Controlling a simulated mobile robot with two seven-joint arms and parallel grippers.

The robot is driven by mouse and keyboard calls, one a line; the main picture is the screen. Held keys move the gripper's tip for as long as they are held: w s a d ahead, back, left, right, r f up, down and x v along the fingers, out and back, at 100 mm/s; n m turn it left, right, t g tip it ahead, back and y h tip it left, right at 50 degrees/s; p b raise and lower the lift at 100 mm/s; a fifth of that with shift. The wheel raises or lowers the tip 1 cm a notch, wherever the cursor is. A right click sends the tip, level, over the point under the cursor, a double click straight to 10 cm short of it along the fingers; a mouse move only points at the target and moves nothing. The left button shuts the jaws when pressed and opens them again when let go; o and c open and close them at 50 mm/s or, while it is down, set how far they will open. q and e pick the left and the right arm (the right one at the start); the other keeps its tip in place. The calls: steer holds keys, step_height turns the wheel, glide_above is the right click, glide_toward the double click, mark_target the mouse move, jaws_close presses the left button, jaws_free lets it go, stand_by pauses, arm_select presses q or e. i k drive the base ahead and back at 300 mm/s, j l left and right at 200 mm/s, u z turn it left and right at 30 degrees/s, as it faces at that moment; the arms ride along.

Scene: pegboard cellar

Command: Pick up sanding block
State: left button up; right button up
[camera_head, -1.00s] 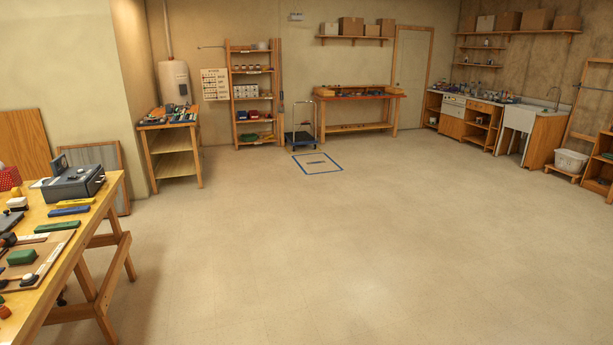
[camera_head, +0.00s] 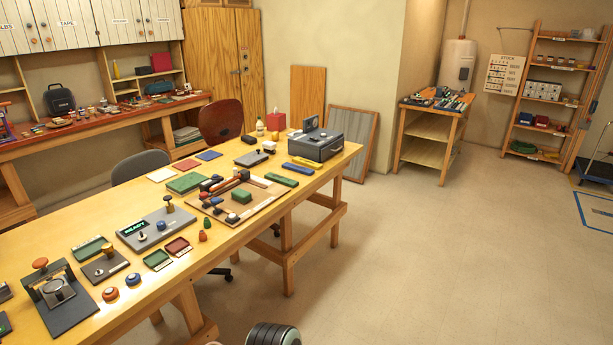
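I cannot tell for sure which thing is the sanding block. Many small items lie on the long yellow wooden table (camera_head: 90,222) at the left and middle of the head view. A small green block (camera_head: 241,196) sits on a tan board (camera_head: 262,203) there. A long green bar (camera_head: 281,179) lies behind it, and a flat green piece (camera_head: 186,182) lies to its left. Neither of my grippers is recognisable. Only a dark ribbed part, perhaps mine, shows at the bottom edge.
A grey box-like device (camera_head: 318,147) stands at the table's far end. Two chairs, one grey (camera_head: 141,166) and one dark red (camera_head: 221,122), are behind the table. A wooden bench (camera_head: 432,132) stands against the back wall. The floor (camera_head: 430,260) to the right is clear.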

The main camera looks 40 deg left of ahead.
mark_target(240, 195)
steer(key=i+u, duration=0.75)
steer(key=i+l+u, duration=0.25)
steer(key=i+u, duration=0.35)
steer(key=u, duration=0.25)
steer(key=i+l+u, duration=0.2)
steer(key=u, duration=0.3)
steer(key=i+l+u, duration=0.2)
steer(key=u, duration=0.25)
